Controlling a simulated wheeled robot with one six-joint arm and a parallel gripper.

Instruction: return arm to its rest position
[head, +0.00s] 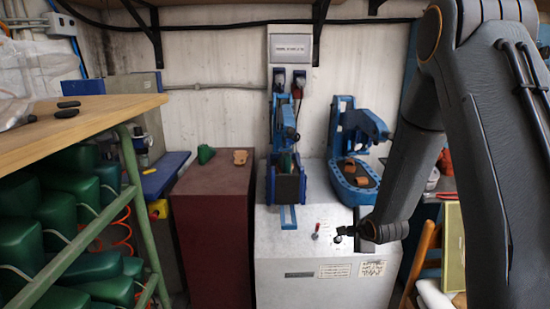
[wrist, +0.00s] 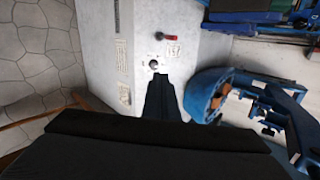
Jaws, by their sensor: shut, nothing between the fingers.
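My gripper (head: 341,235) is in front of the panel of a light grey machine (head: 290,255). It is shut and empty. In the wrist view the closed dark fingers (wrist: 160,80) point at the machine's panel, close to a round knob (wrist: 153,64). I cannot tell whether they touch it. My arm comes down from the upper right and bends at the wrist near the panel. A red-handled lever (head: 317,230) stands on the panel to the left of my gripper; it also shows in the wrist view (wrist: 166,37).
Two blue press stations stand on the machine, one at left (head: 285,170) and one at right (head: 355,180) with brown pieces. A dark red cabinet (head: 212,235) holds a green piece (head: 205,154) and a brown piece (head: 240,157). A wooden bench (head: 75,128) fills the left; a chair (head: 422,265) stands right.

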